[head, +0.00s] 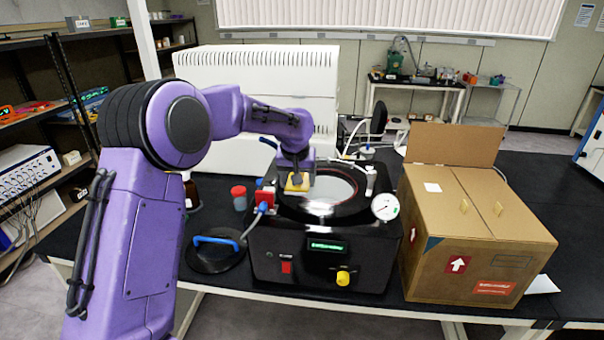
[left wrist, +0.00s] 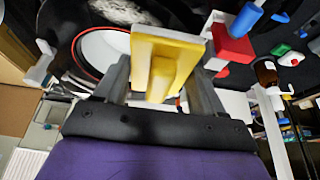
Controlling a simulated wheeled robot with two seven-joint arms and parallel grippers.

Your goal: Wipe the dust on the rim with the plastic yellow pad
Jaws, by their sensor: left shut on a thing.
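The yellow pad (head: 297,182) is held by my left gripper (head: 296,172) at the back left of the freeze dryer's round opening. In the left wrist view the pad (left wrist: 172,50) shows a yellow grip between the two fingers and a pale plate beyond. The black freeze dryer (head: 320,256) stands on the table with its round rim (head: 320,208) facing up. A pale patch that looks like dust (head: 318,207) lies on the front of the rim; a speckled grey patch (left wrist: 128,10) shows in the left wrist view. I cannot tell whether the pad touches the rim. My right gripper is not in view.
A red valve block (head: 265,197) with a blue fitting stands left of the rim, and a gauge (head: 385,207) at its right. A black lid with a blue handle (head: 216,250) lies on the table at left. A cardboard box (head: 470,235) stands close on the right.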

